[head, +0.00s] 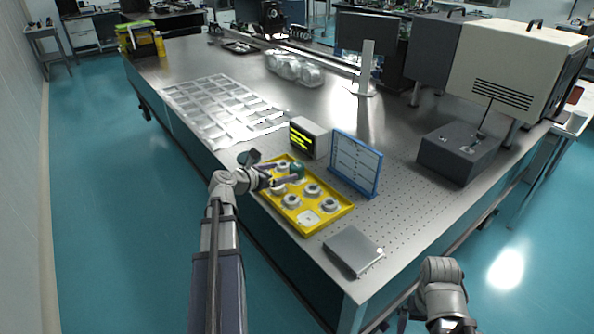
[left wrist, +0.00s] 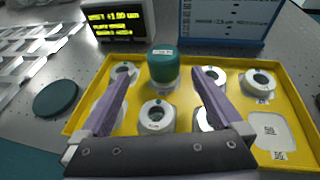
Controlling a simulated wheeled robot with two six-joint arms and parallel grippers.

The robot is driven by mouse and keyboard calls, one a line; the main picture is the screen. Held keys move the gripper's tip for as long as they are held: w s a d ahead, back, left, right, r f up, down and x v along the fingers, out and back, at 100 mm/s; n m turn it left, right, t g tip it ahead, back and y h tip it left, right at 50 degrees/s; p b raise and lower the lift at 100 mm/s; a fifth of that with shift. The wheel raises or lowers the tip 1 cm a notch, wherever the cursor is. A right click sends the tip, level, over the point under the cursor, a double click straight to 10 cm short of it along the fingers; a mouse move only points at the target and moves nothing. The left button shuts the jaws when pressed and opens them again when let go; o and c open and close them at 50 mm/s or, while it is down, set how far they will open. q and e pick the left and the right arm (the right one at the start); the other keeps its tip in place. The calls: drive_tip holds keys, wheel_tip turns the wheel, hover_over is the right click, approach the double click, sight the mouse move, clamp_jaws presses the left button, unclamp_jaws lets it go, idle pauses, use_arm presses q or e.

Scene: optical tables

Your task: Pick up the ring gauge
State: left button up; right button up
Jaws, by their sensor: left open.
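Several pale grey ring gauges sit in the yellow tray (head: 341,214), whose rim also shows in the left wrist view (left wrist: 292,95). One ring gauge (left wrist: 157,116) stands between and below my left fingers in the wrist view. Another ring (left wrist: 203,119) is partly hidden by the right finger. Clear rings show in the head view at the tray's near side (head: 291,201) and far side (head: 312,190). My left gripper (head: 287,182) is open and empty over the tray; its fingers also show in the wrist view (left wrist: 160,85).
A teal-topped cylinder (left wrist: 163,66) rises in the tray behind the fingers. A display box (head: 309,138) and blue-framed board (head: 355,163) stand behind the tray. A dark disc (left wrist: 56,97) lies left of it. A grey flat box (head: 353,250) lies near the table corner.

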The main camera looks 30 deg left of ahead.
sight(291, 171)
use_arm(q)
drive_tip(key=shift+w+d+f, duration=0.1)
drive_tip(key=shift+w+f, duration=0.15)
drive_tip(key=shift+w, duration=0.3)
drive_tip(key=b+x, duration=0.2)
drive_tip(key=x, duration=0.2)
drive_tip(key=shift+d+f, duration=0.2)
drive_tip(key=shift+d, duration=0.05)
drive_tip(key=shift+w+d, duration=0.1)
drive_tip(key=shift+w, duration=0.35)
drive_tip(key=shift+c, duration=0.2)
clamp_jaws()
drive_tip(key=shift+r, duration=0.15)
wheel_tip(291, 171, up, 10)
drive_tip(key=p, duration=1)
